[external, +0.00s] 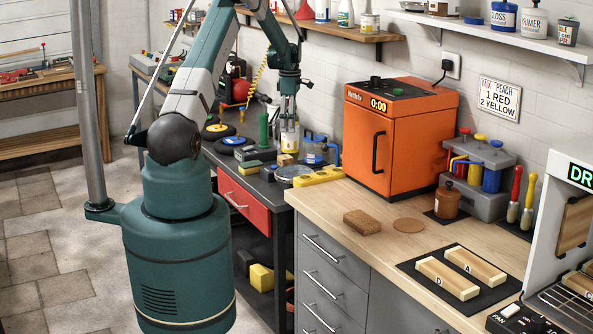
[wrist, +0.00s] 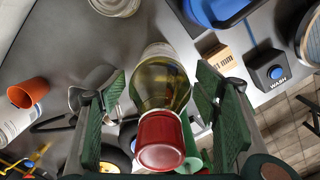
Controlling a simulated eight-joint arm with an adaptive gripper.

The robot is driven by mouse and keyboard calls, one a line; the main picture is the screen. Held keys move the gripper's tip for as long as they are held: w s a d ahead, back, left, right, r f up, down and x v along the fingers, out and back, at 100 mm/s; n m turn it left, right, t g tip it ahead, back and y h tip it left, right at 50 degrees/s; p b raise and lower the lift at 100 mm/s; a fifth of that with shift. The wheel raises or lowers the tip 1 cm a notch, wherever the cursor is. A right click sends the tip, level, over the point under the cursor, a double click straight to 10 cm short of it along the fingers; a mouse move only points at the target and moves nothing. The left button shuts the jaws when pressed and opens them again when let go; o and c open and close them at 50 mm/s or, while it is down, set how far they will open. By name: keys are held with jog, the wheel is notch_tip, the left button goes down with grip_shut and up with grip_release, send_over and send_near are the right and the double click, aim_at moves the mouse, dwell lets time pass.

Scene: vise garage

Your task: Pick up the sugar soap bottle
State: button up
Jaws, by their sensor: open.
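A clear bottle with yellowish liquid (wrist: 163,84) and a red cap (wrist: 160,143) is between the two green finger pads of my gripper (wrist: 162,78) in the wrist view. A gap shows on each side of it, so the pads look apart from it. In the external view my gripper (external: 289,117) points down over the dark bench, its fingers around the top of a bottle with a pale and yellow label (external: 290,144). I cannot read the label there, and the cap is hidden by the fingers.
The block also shows in the wrist view (wrist: 216,58), near a WASH block (wrist: 270,71). The orange oven (external: 400,135) stands to the right.

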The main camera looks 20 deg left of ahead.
dwell(0.3)
jog(key=c, duration=1.4)
jog(key=shift+r, duration=0.15)
jog(key=shift+r+b, duration=0.35)
jog(key=shift+r, duration=4.55)
